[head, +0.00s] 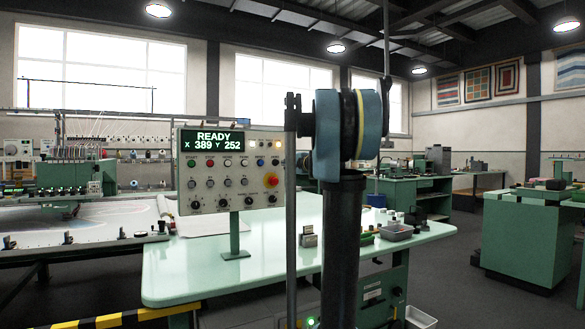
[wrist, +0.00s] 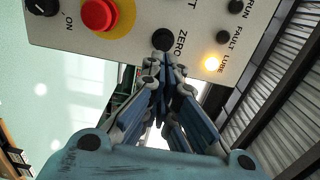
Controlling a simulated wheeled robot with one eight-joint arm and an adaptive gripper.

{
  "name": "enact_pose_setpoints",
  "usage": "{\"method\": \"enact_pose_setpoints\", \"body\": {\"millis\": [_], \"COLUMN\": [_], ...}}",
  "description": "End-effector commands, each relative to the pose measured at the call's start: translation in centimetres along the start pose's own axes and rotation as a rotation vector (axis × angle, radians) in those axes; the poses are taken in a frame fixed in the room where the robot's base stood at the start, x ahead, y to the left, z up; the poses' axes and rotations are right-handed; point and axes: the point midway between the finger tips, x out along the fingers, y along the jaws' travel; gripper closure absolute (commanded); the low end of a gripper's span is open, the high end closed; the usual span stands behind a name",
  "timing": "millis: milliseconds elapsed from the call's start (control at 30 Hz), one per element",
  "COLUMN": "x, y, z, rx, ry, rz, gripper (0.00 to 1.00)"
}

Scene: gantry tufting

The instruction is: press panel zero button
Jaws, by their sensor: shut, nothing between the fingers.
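The control panel (head: 228,172) stands on a post on the pale green table, its display reading READY, X 389, Y 252. In the wrist view the panel face (wrist: 130,30) fills the top. The gripper cannot be made out in the head view.
A tufting frame (head: 75,220) stands at the left. Black-and-yellow edging (head: 95,322) shows low left.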

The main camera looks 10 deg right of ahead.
Motion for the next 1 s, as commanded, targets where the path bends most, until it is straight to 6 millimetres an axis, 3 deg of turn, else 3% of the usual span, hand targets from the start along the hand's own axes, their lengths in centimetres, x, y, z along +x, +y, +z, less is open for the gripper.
{"method": "enact_pose_setpoints", "body": {"millis": [200, 400, 1000], "x": [3.1, 4.8, 5.9], "y": [0.0, 0.0, 0.0], "z": [0.0, 0.1, 0.0], "rx": [0.0, 0.0, 0.0], "ry": [-0.001, -0.001, 0.0], "rz": [0.0, 0.0, 0.0], "gripper": [1.0, 1.0, 1.0]}}
